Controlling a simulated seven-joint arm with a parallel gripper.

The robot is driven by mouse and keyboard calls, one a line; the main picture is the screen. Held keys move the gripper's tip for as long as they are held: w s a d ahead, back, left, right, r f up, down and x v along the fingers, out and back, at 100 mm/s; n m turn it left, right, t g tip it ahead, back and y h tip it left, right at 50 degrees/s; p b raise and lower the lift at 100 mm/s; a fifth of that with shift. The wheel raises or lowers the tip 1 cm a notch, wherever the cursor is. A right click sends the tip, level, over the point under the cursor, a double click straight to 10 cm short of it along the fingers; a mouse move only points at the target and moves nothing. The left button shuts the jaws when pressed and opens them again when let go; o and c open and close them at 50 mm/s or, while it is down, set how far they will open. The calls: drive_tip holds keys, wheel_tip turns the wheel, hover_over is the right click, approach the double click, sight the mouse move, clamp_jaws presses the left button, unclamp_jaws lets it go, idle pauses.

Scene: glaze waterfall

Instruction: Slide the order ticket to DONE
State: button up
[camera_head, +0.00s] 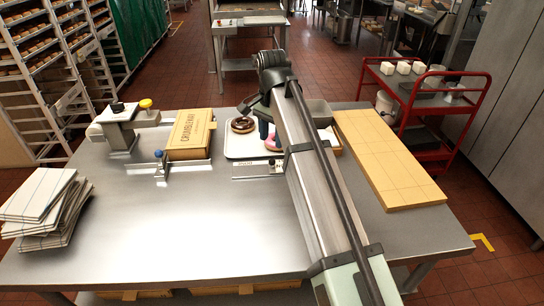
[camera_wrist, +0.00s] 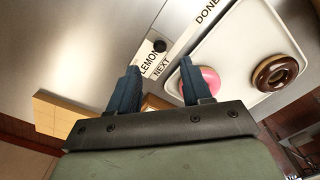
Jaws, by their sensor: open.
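The order ticket (camera_wrist: 148,62) is a small white tag reading LEMON with a round black knob, seen in the wrist view. It sits on a pale rail (camera_wrist: 184,40) beside the word NEXT. The word DONE (camera_wrist: 207,12) is at the rail's far end, toward the top of the wrist view. My gripper (camera_wrist: 159,65) is open, its two blue fingers apart, with the ticket and knob in view between and beyond the tips. I see nothing held. In the head view the rail (camera_head: 257,171) lies in front of the tray, and my arm hides its right part.
A white tray (camera_head: 232,154) holds a chocolate doughnut (camera_head: 242,125) and a pink doughnut (camera_head: 271,143), close to the rail. A cardboard box (camera_head: 190,138), a blue-knobbed fixture (camera_head: 160,168) and stacked cloths (camera_head: 38,203) are left. A wooden board (camera_head: 390,165) is right. The front steel table (camera_head: 190,230) is clear.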

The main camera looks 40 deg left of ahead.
wheel_tip(320, 180, down, 8)
drive_tip(key=shift+r, duration=0.1)
idle(0.4)
clamp_jaws()
idle(0.3)
